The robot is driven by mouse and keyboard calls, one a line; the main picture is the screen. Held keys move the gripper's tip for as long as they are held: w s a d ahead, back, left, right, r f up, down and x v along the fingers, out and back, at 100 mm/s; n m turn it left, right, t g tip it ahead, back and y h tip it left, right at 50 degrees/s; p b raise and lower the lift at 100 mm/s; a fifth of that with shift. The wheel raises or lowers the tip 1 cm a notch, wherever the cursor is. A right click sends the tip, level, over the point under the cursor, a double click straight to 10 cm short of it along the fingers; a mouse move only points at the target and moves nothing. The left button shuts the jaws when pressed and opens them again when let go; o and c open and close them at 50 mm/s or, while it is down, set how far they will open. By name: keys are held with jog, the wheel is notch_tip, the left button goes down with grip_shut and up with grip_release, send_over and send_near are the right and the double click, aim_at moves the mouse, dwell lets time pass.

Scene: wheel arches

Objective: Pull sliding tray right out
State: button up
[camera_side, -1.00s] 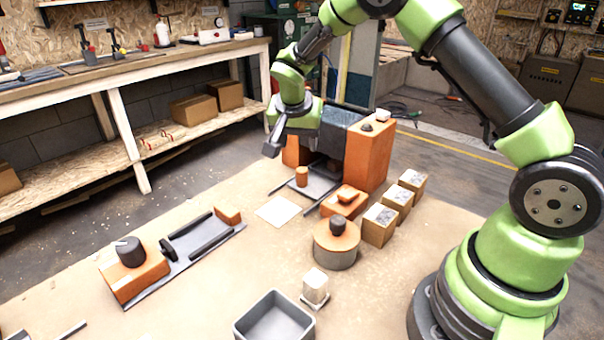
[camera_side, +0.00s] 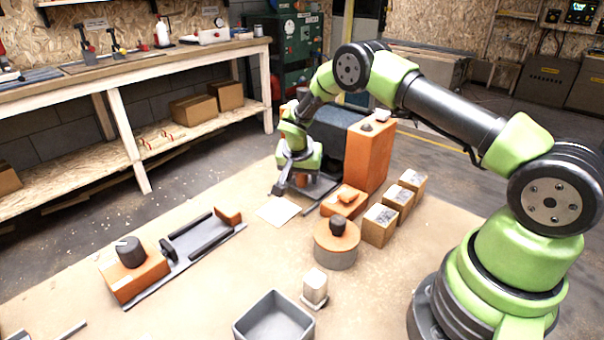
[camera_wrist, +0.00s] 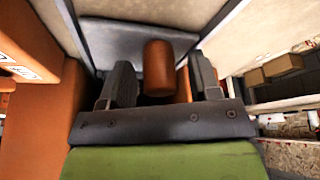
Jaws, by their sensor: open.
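The sliding tray (camera_side: 321,188) is a flat grey plate between dark rails, low in front of the orange and dark-blue arch. It also shows as the grey surface in the wrist view (camera_wrist: 110,45). An orange cylindrical knob (camera_wrist: 158,68) stands on the tray. My gripper (camera_side: 291,187) is low over the tray, pointing down, and hides most of the tray and knob in the side view. In the wrist view my gripper (camera_wrist: 161,82) is open, with one finger on each side of the knob and gaps visible. I cannot tell whether either finger touches it.
The orange arch pillar (camera_side: 369,155) stands close right of my gripper. An orange block (camera_side: 345,201) and several boxes (camera_side: 379,224) lie to the right. A white square (camera_side: 278,211) lies flat on the table in front, with clear tabletop around it.

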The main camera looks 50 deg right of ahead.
grip_shut()
jog(key=a, duration=1.3)
jog(key=shift+a, duration=0.3)
grip_release()
jog(key=v, duration=1)
